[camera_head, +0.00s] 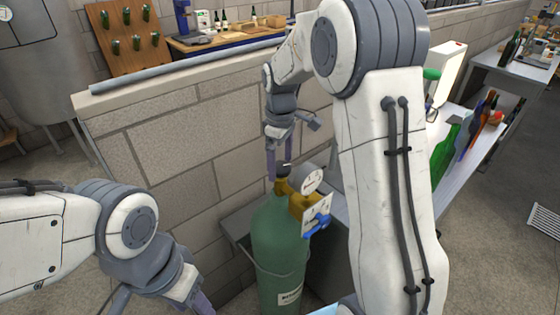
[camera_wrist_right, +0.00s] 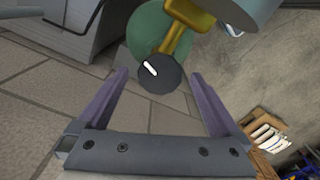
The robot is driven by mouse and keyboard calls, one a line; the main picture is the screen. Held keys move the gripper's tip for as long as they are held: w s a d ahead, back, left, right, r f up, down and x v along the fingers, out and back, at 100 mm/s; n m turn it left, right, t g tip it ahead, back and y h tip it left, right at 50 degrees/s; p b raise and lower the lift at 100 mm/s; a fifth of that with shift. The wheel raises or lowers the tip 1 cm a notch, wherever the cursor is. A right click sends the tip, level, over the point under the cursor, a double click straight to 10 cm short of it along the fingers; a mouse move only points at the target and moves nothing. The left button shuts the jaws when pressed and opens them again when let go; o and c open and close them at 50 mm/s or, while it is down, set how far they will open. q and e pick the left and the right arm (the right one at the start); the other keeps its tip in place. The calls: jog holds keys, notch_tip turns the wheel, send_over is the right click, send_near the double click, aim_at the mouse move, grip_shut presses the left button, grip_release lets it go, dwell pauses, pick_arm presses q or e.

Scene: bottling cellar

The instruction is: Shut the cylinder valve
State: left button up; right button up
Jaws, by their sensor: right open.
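The green gas cylinder (camera_head: 278,250) stands upright by the low block wall. On top is its brass valve (camera_head: 283,187) with a round gauge (camera_head: 313,181). In the right wrist view the valve's black round handwheel (camera_wrist_right: 160,76), with a white mark, sits between the finger lines of my right gripper (camera_wrist_right: 158,72). That gripper is open, with a gap on both sides of the handwheel. In the head view my right gripper (camera_head: 284,158) is above the valve, one finger beside the handwheel. My left gripper (camera_head: 195,299) is low at the bottom edge; its fingertips are cut off.
The block wall (camera_head: 190,140) runs behind the cylinder. A blue handle (camera_head: 317,224) juts from the regulator. A bench (camera_head: 470,140) with several bottles stands at right, partly hidden by my right arm. Open floor lies at far right.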

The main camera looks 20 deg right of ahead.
jog(key=shift+f, duration=0.3)
jog(key=c, duration=1.3)
